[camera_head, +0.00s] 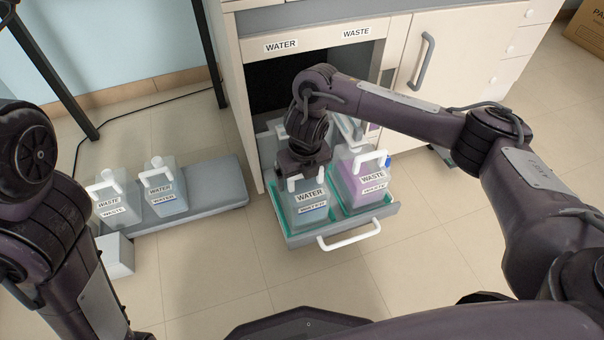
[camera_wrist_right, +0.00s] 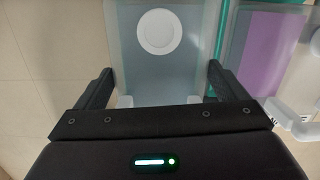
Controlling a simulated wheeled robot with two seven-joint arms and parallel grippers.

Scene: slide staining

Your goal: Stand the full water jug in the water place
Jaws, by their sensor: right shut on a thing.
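A clear jug (camera_head: 307,210) with WATER labels is at the left side of the pulled-out drawer, beside the waste jug. My right gripper (camera_head: 303,172) is over its top and shut on its white handle. In the right wrist view the jug (camera_wrist_right: 160,75) shows a round white cap between my fingers (camera_wrist_right: 158,92). The jug looks upright; whether its base rests on the drawer floor I cannot tell. Its fill level is unclear. The water place is the drawer's left side, under the WATER sign (camera_head: 281,45). My left arm shows at the left; its gripper is out of view.
A waste jug (camera_head: 361,180) with purple liquid stands in the drawer's right side. The drawer (camera_head: 345,238) has a white front handle. Another water jug (camera_head: 163,190) and a waste jug (camera_head: 110,203) stand on a low grey platform (camera_head: 222,182) at left. Floor in front is clear.

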